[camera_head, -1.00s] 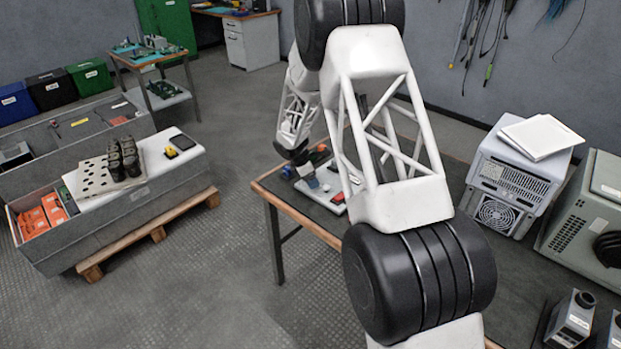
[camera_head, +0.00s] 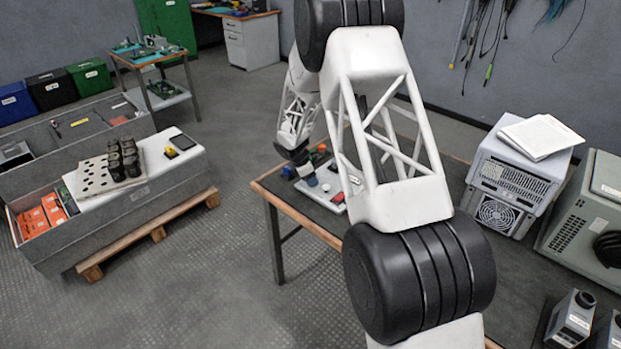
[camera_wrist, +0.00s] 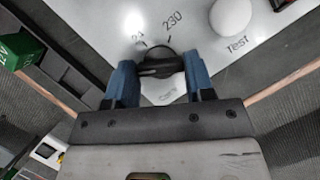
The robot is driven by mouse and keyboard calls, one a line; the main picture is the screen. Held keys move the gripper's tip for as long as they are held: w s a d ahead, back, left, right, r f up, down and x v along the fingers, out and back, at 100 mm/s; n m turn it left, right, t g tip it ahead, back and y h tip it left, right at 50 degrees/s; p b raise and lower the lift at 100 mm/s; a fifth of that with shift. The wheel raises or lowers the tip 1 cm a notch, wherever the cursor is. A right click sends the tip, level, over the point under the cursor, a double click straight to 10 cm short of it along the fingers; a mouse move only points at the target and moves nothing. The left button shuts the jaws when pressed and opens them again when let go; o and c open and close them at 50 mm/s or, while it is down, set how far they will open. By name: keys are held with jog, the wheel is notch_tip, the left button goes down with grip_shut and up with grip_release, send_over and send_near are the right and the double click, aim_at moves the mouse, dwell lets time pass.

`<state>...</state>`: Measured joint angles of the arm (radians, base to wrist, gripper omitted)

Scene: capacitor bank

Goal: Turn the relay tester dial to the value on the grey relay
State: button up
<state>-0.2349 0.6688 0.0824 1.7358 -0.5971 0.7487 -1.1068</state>
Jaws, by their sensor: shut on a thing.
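The relay tester (camera_wrist: 192,24) is a pale panel at the top of the wrist view. Its black dial (camera_wrist: 160,64) sits between the blue fingers of my gripper (camera_wrist: 160,82), which is shut on it. The marks "24" and "230" show on the panel above the dial. Part of the dial is hidden, and I cannot tell which mark it points at. A white round button (camera_wrist: 230,17) labelled "Test" is to the right. I cannot make out the grey relay's value.
Small coloured items lie on the bench near my gripper. A grey box with a fan (camera_head: 505,185) stands right of my arm.

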jog(key=m+g, duration=0.1)
jog(key=m, duration=0.2)
jog(key=m+g, duration=0.1)
jog(key=m, duration=0.2)
jog(key=shift+w, duration=0.2)
jog(key=m+g, duration=0.1)
jog(key=m, duration=0.1)
jog(key=m+g, duration=0.1)
jog(key=m, duration=0.2)
jog(key=shift+d+y, duration=0.1)
jog(key=shift+y, duration=0.3)
jog(key=shift+m, duration=0.3)
jog(key=o, duration=0.9)
jog(key=shift+w, duration=0.1)
jog(key=shift+v, duration=3.9)
